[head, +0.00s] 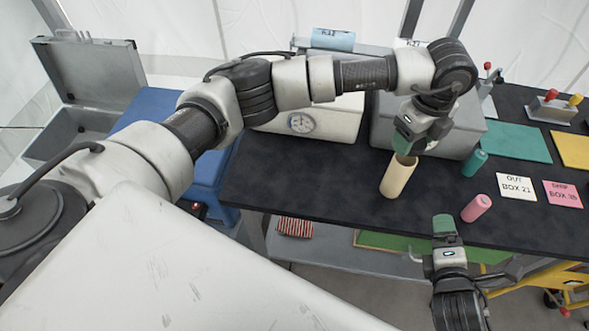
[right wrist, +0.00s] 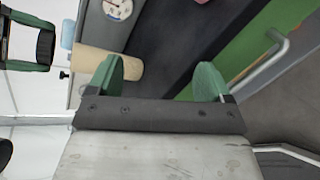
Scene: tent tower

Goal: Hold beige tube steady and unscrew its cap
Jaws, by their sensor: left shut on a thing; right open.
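The beige tube (head: 397,178) stands roughly upright, slightly tilted, near the front edge of the dark table. Its upper end shows a brownish opening; I cannot make out a separate cap. My left gripper (head: 409,150) comes down from above, shut at the tube's top; the exact contact is partly hidden. The tube (right wrist: 106,62) also lies across the right wrist view, beyond one finger. My right gripper (head: 444,222) is open and empty in front of the table edge, lower and to the right of the tube. Its two green fingers (right wrist: 168,82) are spread apart.
A grey box (head: 470,132) and a cabinet with a dial (head: 335,125) stand behind. The table's left part is clear.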

